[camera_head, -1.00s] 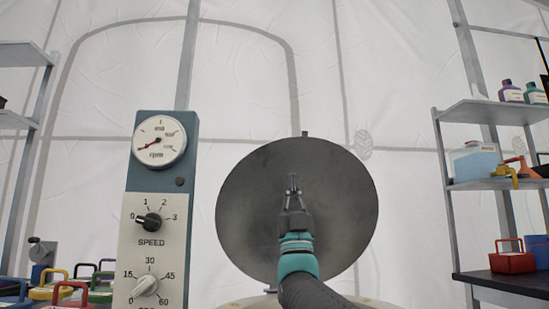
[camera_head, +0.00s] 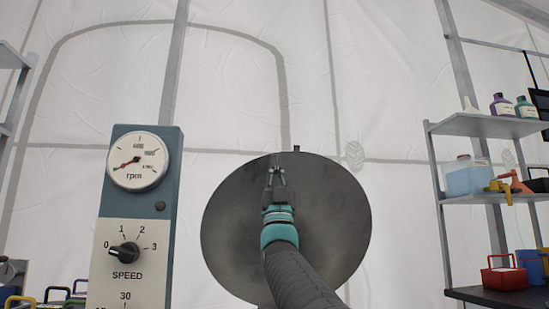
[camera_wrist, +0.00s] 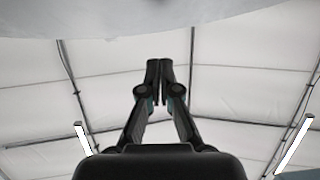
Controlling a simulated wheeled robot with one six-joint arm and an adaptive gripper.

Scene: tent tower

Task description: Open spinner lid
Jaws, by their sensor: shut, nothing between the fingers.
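The spinner lid (camera_head: 325,225) is a round dark grey disc. In the head view it stands raised and close to upright, with a small tab (camera_head: 297,149) at its top edge. My gripper (camera_head: 275,160) shows in front of the upper left part of the lid, its fingers pointing up. In the wrist view the fingertips (camera_wrist: 159,64) are together with nothing between them. A pale grey surface (camera_wrist: 160,15) fills the top of that view, likely the lid, just beyond the fingertips. I cannot tell whether the fingers touch it. The spinner's body below is out of view.
A control panel (camera_head: 134,230) with an rpm gauge and a SPEED knob (camera_head: 124,253) at 0 stands left of the lid. Shelves (camera_head: 490,126) with bottles and a red box (camera_head: 504,273) are at right. Coloured carriers (camera_head: 55,296) sit at lower left. White tent wall lies behind.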

